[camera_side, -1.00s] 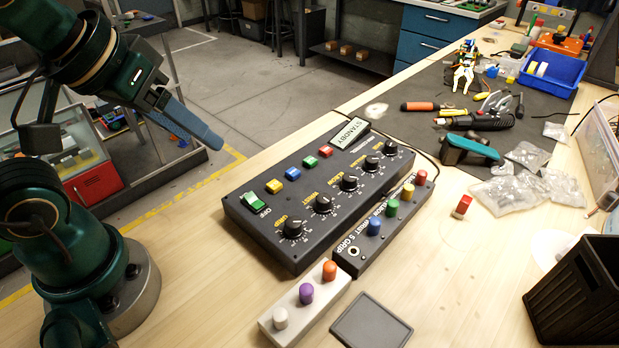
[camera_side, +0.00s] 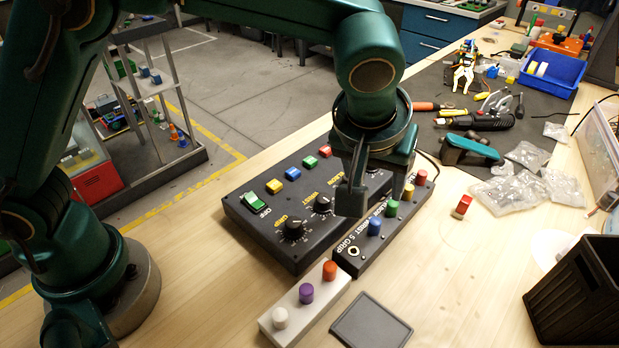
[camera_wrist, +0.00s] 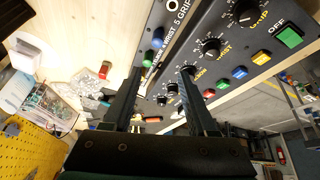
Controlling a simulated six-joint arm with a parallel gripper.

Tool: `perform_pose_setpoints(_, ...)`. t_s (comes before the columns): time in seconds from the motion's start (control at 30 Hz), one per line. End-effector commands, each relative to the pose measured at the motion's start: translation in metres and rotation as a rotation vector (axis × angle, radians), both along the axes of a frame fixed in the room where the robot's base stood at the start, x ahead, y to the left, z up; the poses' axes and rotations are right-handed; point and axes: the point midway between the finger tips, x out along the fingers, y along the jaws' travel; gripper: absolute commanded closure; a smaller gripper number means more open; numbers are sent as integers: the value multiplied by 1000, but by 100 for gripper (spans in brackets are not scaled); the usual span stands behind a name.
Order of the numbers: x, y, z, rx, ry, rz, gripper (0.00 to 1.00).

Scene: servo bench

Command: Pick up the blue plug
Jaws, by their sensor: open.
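The blue plug (camera_side: 374,227) stands upright in the narrow black socket strip (camera_side: 350,266), beside the green plug (camera_side: 391,208). In the wrist view the blue plug (camera_wrist: 157,40) lies just beyond my fingertips, near the top middle, with the green plug (camera_wrist: 149,57) below it. My gripper (camera_side: 351,200) is above the control box, to the left of the blue plug and higher than it in the side view. Its two fingers (camera_wrist: 161,72) are apart in the wrist view and nothing is held between them.
The control box (camera_side: 265,225) with knobs and coloured buttons stands directly left of the strip. A white block (camera_side: 292,321) with white, purple and orange plugs and a dark pad (camera_side: 371,322) are in front. A red plug (camera_side: 462,206) and a black bin (camera_side: 577,300) are to the right.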

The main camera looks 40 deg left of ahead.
Motion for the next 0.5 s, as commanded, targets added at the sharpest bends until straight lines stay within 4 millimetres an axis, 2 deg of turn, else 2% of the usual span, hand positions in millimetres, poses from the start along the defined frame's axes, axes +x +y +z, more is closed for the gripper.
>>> perform_pose_setpoints(0.03, -5, -7, -11, 15, 20, -22, 42)
perform_pose_setpoints(0.17, -12, -13, -25, 36, 46, -50, 42)
perform_pose_setpoints(0.5, 2, -10, -61, 33, 46, -52, 42)
